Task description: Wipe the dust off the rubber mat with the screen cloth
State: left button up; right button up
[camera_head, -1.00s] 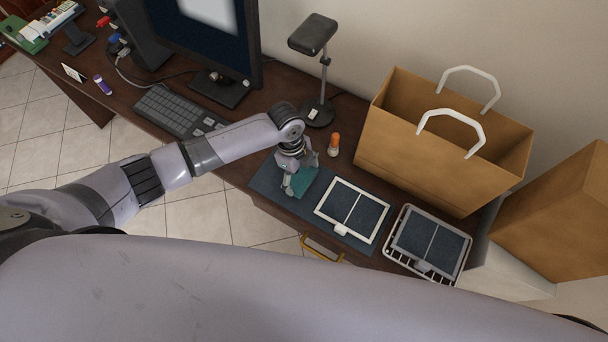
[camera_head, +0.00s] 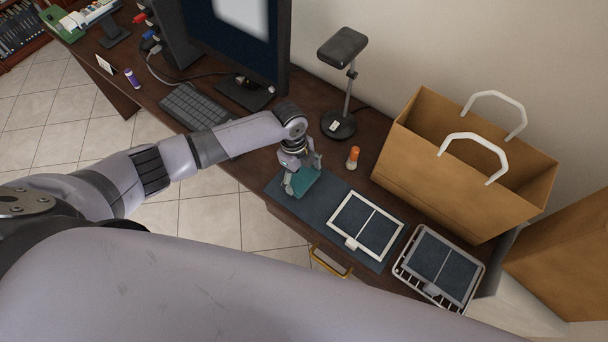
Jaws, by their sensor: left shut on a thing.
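The rubber mat (camera_head: 317,207) is a dark blue-grey rectangle along the front edge of the brown desk. The screen cloth (camera_head: 304,185) is teal and lies at the mat's left end. My left gripper (camera_head: 299,184) is shut on the cloth, pointing down at the mat. The gripper hides part of the cloth. I cannot make out dust on the mat at this size. My right gripper is not in view.
A white-framed panel (camera_head: 366,225) lies on the mat's right part. Another panel (camera_head: 440,264) sits in a wire tray at the right. An orange-capped bottle (camera_head: 352,158), a lamp-like stand (camera_head: 339,124), a keyboard (camera_head: 195,106) and a paper bag (camera_head: 460,178) stand around.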

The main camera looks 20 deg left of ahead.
pick_arm(q)
notch_tip(320, 180, up, 7)
jog(key=p, duration=0.7)
jog(key=shift+r, duration=0.1)
